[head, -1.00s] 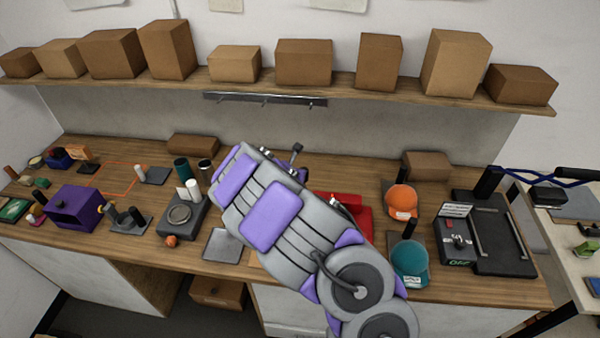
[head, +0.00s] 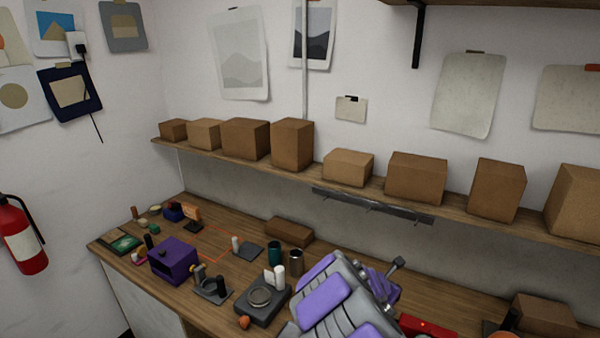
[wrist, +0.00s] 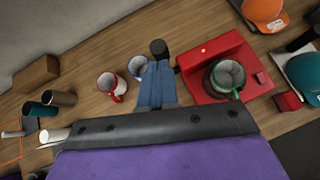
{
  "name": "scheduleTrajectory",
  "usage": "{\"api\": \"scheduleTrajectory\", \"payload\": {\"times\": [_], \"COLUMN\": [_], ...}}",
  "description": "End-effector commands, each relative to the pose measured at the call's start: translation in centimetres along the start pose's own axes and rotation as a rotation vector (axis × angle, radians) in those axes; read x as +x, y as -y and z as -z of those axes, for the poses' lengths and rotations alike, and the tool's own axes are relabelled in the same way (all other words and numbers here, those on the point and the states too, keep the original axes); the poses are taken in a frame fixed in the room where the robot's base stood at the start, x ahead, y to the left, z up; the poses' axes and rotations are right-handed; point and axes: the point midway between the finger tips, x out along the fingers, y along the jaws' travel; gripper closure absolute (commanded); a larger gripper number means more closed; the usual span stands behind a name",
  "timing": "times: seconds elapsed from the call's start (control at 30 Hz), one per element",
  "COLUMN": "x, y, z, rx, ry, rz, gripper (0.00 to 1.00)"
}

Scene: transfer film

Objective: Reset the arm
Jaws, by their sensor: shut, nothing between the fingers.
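My arm, grey with purple panels, rises from the bottom edge of the head view over the workbench (head: 225,275). My gripper (head: 398,262) is at its far end, right of centre. In the wrist view my gripper (wrist: 159,50) points out over the bench, its fingers together with nothing held. A red machine (wrist: 205,63) holding a green-rimmed mug (wrist: 227,78) is to the right. I cannot tell the exact height above the bench.
A wall shelf (head: 335,181) with several cardboard boxes runs above the bench. A purple box (head: 173,260), a dark scale (head: 262,300) and dark cups (head: 275,253) stand on the left half. Orange (wrist: 264,12) and teal (wrist: 303,75) caps lie right of the red machine.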

Motion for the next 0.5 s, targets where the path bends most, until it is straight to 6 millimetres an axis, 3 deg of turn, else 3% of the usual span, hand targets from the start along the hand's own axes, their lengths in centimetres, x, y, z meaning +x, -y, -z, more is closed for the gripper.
{"api": "scheduleTrajectory", "payload": {"times": [0.17, 0.27, 0.37, 0.5], "x": [-2.6, -4.8, -7.0, -10.1], "y": [4.6, 8.3, 11.9, 16.7], "z": [-4.7, -6.0, -6.1, -3.6], "rx": [0.341, 0.567, 0.792, 1.089], "ry": [0.139, 0.201, 0.242, 0.262], "rz": [0.089, 0.155, 0.217, 0.323], "gripper": [1.0, 1.0, 1.0, 1.0]}}
